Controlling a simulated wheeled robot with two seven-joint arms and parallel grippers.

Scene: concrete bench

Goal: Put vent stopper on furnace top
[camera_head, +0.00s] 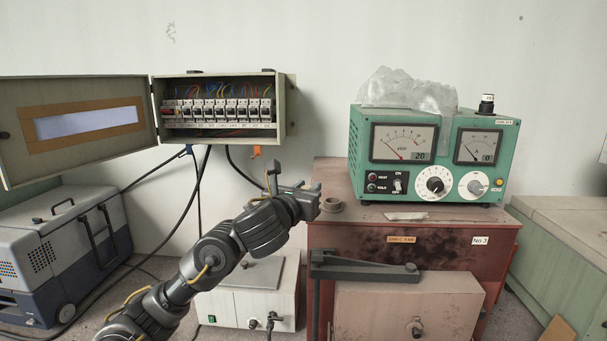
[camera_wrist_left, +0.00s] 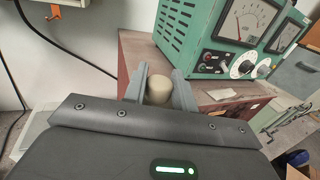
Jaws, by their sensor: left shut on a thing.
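The vent stopper (camera_wrist_left: 159,90), a pale beige rounded piece, sits between the two fingers of my left gripper (camera_wrist_left: 158,88) in the left wrist view. The gripper is shut on it. In the head view my left gripper (camera_head: 297,188) is beside the left edge of the furnace top, and I cannot make out the stopper there. The red-brown furnace (camera_head: 440,237) has a bare strip of top at its left. My right gripper is not in view.
A green meter unit (camera_head: 458,150) stands on the furnace top, with a crumpled clear sheet (camera_head: 400,92) over it. A dark bar (camera_head: 365,268) crosses the furnace front. An open breaker box (camera_head: 220,107) hangs behind the gripper. A white box (camera_head: 255,298) stands below.

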